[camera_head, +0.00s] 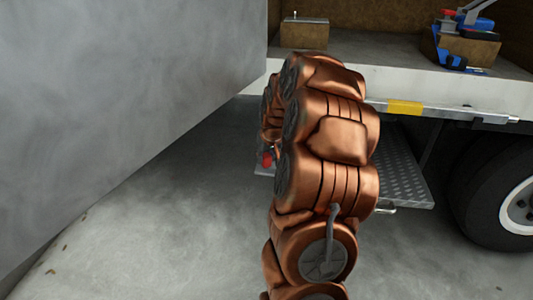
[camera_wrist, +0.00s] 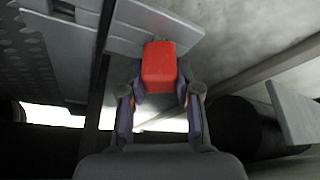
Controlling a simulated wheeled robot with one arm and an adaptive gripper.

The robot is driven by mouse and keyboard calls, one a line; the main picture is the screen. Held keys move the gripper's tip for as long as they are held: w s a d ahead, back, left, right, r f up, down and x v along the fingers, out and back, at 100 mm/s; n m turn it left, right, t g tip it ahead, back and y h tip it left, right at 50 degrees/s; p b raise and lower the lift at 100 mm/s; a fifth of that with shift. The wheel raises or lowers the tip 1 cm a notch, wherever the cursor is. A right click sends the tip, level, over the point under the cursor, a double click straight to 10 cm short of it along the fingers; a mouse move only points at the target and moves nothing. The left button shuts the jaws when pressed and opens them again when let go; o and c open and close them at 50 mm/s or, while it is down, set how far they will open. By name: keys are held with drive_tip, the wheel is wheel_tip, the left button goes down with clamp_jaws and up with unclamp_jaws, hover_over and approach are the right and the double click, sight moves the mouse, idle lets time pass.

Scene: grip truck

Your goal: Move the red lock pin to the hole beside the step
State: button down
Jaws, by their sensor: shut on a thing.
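The red lock pin (camera_wrist: 159,66) is between the two fingers of my gripper (camera_wrist: 160,98) in the wrist view, and the gripper is shut on it. Its red block end faces the camera. In the head view a small red part of the pin (camera_head: 266,160) shows at the left of my copper arm, which hides most of the gripper. The step (camera_head: 405,170) is a grey tread plate below the truck bed, partly behind my arm. Perforated tread metal (camera_wrist: 30,55) shows at the left of the wrist view. I cannot make out the hole.
A large grey panel (camera_head: 120,110) fills the left of the head view. The truck bed edge (camera_head: 455,90) runs above the step, and a wheel (camera_head: 505,200) stands at the right. A brown box with blue and red items is on the bed.

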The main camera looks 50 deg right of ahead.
drive_tip(key=shift+f, duration=0.3)
idle(0.5)
drive_tip(key=c, duration=0.7)
unclamp_jaws()
drive_tip(key=v, duration=1.2)
drive_tip(key=shift+w, duration=0.1)
